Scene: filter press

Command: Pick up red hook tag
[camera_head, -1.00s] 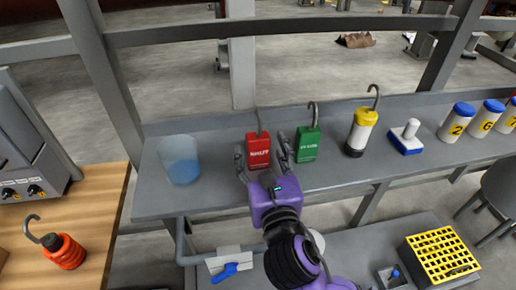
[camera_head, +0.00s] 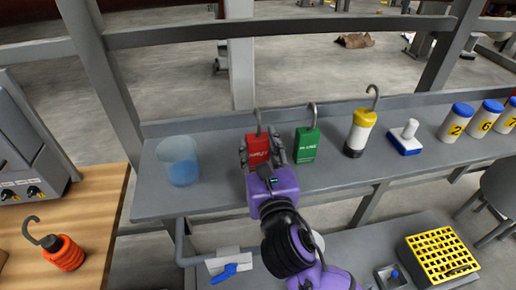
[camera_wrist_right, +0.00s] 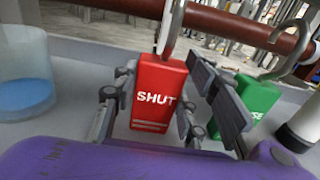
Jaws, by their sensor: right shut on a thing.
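The red hook tag (camera_head: 258,146) stands upright on the grey shelf, its grey hook pointing up. In the right wrist view the red tag (camera_wrist_right: 160,95) shows white lettering reading "SHUT". My right gripper (camera_head: 261,152) is shut on the tag, with one finger at each side of it. In the right wrist view the gripper's fingers (camera_wrist_right: 158,112) flank the tag. I cannot tell whether the tag's base has left the shelf. My left gripper does not show.
A green hook tag (camera_head: 307,144) stands close to the right. A clear beaker with blue liquid (camera_head: 181,168) is to the left. A yellow-and-white hooked lamp (camera_head: 360,133) and several numbered jars (camera_head: 455,122) stand farther right. An orange hooked item (camera_head: 66,254) sits on the wooden bench.

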